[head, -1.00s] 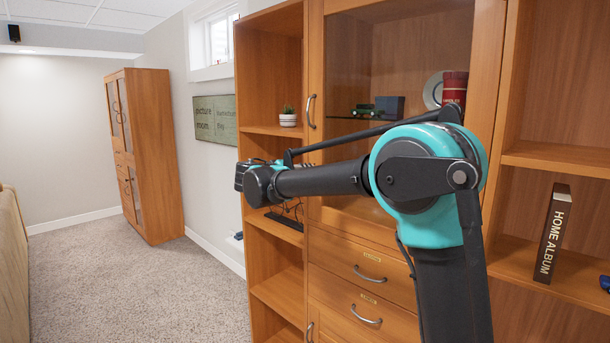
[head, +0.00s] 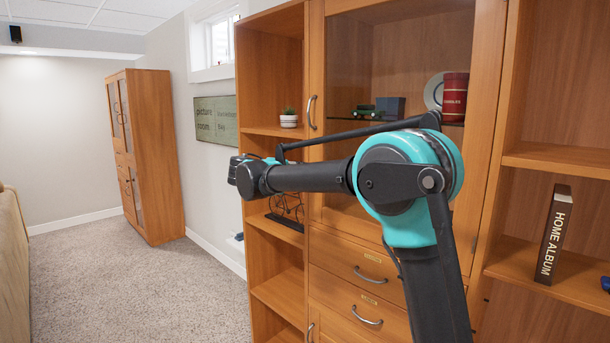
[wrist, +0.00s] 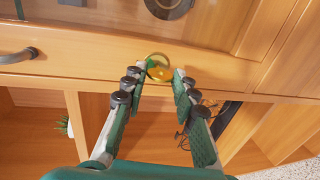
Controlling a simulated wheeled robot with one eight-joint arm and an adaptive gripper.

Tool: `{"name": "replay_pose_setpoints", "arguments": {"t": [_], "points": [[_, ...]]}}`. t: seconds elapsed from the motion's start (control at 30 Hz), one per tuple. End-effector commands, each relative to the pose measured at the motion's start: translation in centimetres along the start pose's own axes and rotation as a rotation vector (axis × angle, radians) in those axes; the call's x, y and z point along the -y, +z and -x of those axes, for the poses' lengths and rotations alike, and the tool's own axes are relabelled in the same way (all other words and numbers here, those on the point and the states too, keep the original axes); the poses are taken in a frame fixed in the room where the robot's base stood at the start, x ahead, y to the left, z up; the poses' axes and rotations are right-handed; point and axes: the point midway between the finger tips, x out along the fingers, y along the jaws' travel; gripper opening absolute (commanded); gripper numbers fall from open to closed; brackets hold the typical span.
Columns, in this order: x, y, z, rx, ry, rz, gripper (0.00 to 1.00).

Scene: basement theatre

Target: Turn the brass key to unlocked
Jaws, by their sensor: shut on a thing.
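The brass key (wrist: 158,66) shows in the wrist view as a small round golden piece on the wooden cabinet front. My gripper (wrist: 162,73) has its two green-padded fingers closed in on either side of the key, shut on it. The fingertips hide part of the key's sides, and I cannot tell which way it is turned. In the head view the dark wrist end of my arm is in front of the left shelves, and the key and fingers cannot be made out.
The cabinet (head: 490,150) has a glass door, drawers and open shelves. The carpet (head: 120,295) at left is clear.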

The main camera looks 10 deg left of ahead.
Motion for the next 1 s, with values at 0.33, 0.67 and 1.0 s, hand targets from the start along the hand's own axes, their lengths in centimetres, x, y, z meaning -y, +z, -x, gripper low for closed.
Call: {"name": "replay_pose_setpoints", "arguments": {"t": [0.33, 0.67, 1.0], "points": [[0.01, -0.06, 0.02, 0.002, 0.0, 0.019, 0.0], [0.01, -0.05, 0.01, 0.003, 0.0, 0.018, 0.46], [0.01, -0.04, 0.17, 0.003, 0.0, 0.018, 0.49]]}}
